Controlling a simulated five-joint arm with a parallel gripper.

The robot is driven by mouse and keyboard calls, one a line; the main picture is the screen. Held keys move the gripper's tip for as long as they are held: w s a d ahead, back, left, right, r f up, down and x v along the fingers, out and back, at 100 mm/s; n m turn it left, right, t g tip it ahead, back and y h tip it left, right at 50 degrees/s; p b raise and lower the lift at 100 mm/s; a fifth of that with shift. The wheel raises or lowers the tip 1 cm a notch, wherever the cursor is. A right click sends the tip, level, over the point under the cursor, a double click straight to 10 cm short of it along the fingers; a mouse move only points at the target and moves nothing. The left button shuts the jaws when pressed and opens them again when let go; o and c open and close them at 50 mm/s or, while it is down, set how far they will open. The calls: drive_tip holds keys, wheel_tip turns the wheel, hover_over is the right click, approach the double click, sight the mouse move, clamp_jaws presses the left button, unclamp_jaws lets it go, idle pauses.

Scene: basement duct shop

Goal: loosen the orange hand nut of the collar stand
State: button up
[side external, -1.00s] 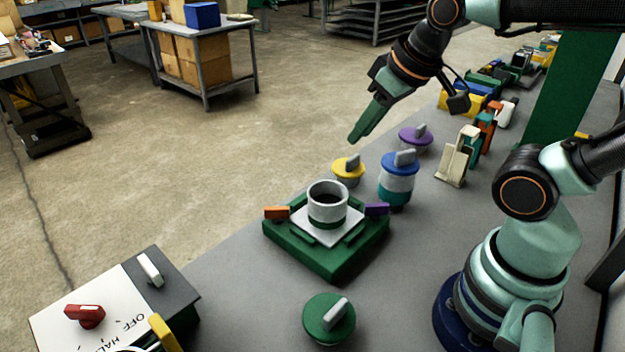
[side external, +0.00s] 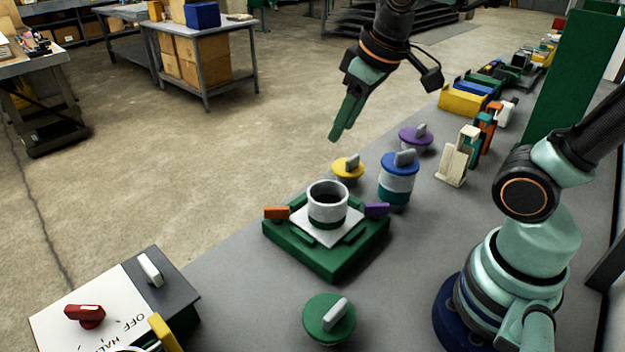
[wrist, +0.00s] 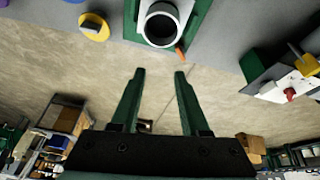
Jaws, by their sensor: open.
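The collar stand is a green block (side external: 285,245) on the bench with a white plate and a grey-white cup-like collar (side external: 328,203) on top. The orange hand nut (side external: 276,213) is at its left side, and a purple hand nut (side external: 376,210) is at its right. In the wrist view the orange nut (wrist: 180,54) shows beside the collar near the top. My gripper (side external: 334,136) has green fingers and hangs in the air above and beyond the stand, touching nothing. The wrist view shows its two fingers (wrist: 160,75) apart and empty.
Knobbed lids in yellow (side external: 347,170), purple (side external: 415,138) and green (side external: 328,320) stand around the stand, with a blue-and-white jar (side external: 397,180) close behind it. A switch panel (side external: 115,300) is at the lower left. Bench between panel and stand is clear.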

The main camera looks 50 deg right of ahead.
drive_tip(key=w+a+f+n+g, duration=0.3)
drive_tip(key=w+a+n, duration=0.1)
drive_tip(key=w, duration=0.3)
drive_tip(key=n+g, duration=0.1)
drive_tip(key=n, duration=0.2)
hover_over(276, 208)
wheel_tip(276, 208, down, 5)
wheel_tip(276, 208, down, 12)
drive_tip(key=shift+d+r, duration=0.1)
clamp_jaws()
